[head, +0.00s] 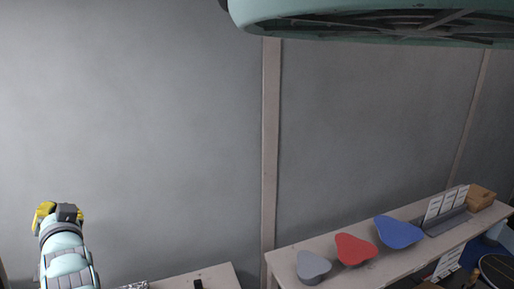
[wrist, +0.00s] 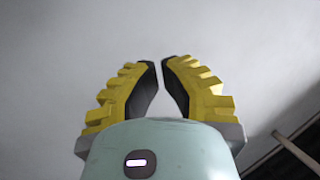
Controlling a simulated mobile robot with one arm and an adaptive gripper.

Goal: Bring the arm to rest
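My gripper (wrist: 160,68) shows large in the wrist view, with two yellow ribbed fingers. The fingertips lean toward each other with a narrow gap between them, and nothing is held. In the head view my gripper (head: 58,210) is at the lower left, at the end of my pale green arm, raised in front of the grey wall. It touches nothing there.
Another table (head: 215,275) shows at the bottom. The wall area around my gripper is clear.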

